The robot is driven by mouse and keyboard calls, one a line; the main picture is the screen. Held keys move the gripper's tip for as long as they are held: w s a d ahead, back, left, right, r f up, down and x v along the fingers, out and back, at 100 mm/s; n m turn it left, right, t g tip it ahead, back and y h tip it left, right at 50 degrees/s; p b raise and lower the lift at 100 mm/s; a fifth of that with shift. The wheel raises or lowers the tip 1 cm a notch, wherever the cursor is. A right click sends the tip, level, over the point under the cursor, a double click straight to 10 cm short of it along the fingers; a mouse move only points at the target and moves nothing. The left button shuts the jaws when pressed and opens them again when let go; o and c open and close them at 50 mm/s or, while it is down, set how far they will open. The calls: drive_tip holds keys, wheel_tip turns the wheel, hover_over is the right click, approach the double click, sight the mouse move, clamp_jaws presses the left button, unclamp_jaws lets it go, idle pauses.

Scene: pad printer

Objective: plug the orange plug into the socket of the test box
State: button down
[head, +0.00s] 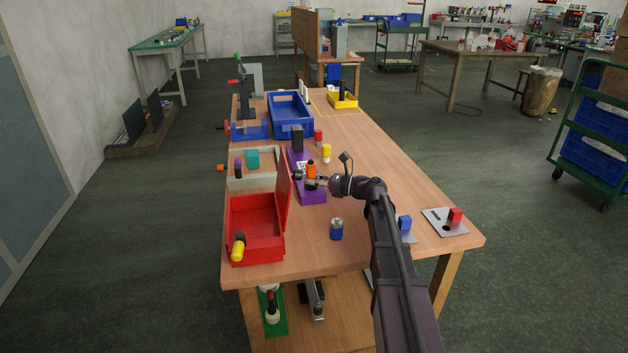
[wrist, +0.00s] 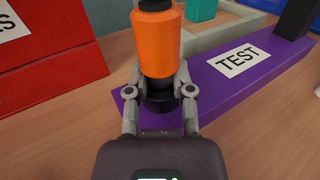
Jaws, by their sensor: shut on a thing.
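The orange plug (head: 311,171) is upright between the fingers of my gripper (head: 316,183), which is shut on it. In the wrist view the orange plug (wrist: 159,42) stands between both fingertips of my gripper (wrist: 160,78). Below its orange body is a black round part; I cannot tell whether this is the plug's foot or the socket. The purple test box (head: 312,196) lies under the gripper. In the wrist view the test box (wrist: 222,99) shows a white TEST label and a black upright block (wrist: 296,14) at its far end. The socket is not clearly visible.
An open red box (head: 258,219) with a raised lid stands left of the test box. A grey tray (head: 265,183) with a teal block is behind it. A yellow-and-white cylinder (head: 326,153) and a blue can (head: 336,231) stand nearby. Bare tabletop (head: 385,150) lies to the right.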

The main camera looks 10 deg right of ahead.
drive_tip(key=shift+s+f+b, duration=0.1)
drive_tip(key=shift+f+b, duration=0.3)
drive_tip(key=shift+f, duration=0.05)
drive_tip(key=shift+f, duration=0.1)
